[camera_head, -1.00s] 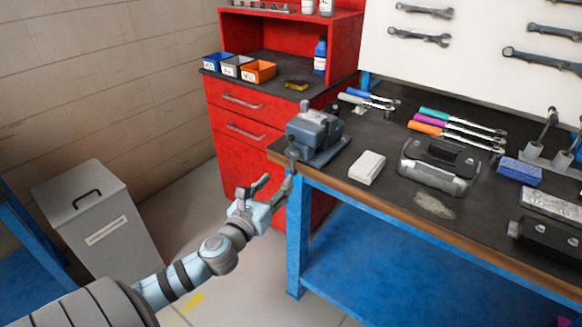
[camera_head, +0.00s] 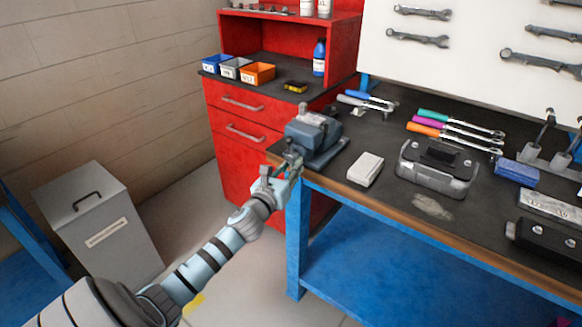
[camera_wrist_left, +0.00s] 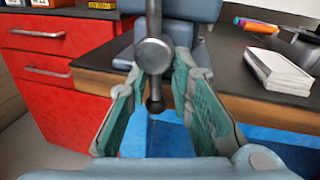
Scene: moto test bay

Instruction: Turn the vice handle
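The blue-grey vice (camera_head: 312,132) stands at the left corner of the workbench, and its body also shows at the top of the left wrist view (camera_wrist_left: 187,10). The vice handle (camera_wrist_left: 155,87) is a dark upright bar with a ball at its lower end, passing through a round screw head (camera_wrist_left: 153,56). My left gripper (camera_head: 285,165) is at the vice's front. In the left wrist view its two fingers (camera_wrist_left: 161,76) are apart, one on each side of the handle, with gaps visible. In the head view the gripper partly hides the handle. My right gripper is not in view.
The bench's wooden front edge (camera_head: 400,214) runs just below the vice. A white box (camera_head: 365,169) and a grey case (camera_head: 437,170) lie to the right. A red cabinet (camera_head: 238,158) stands behind left, a grey bin (camera_head: 100,215) at far left.

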